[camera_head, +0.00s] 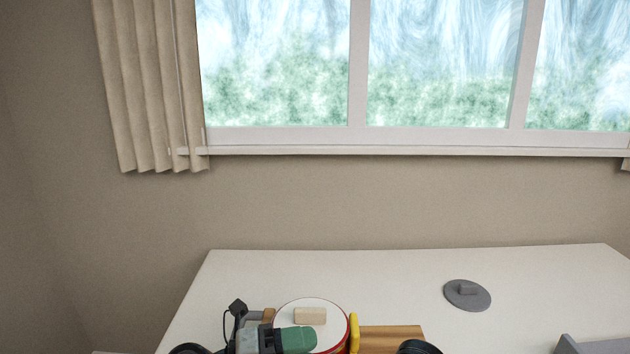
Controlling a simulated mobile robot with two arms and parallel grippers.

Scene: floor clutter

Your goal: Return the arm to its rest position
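Neither of my grippers shows in the head view. Two dark rounded shapes are cut off at the bottom edge, left and right of the middle. I cannot tell whether they are parts of my arms. The white table (330,270) lies ahead, with its near part out of view.
A drum-like round thing (338,312) with a white top and red rim carries a tan block (310,316). A green and grey tool (297,340), a yellow item (354,333) and a wooden board (392,337) crowd it. A grey lid-like disc (467,295) lies right; table around it is clear.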

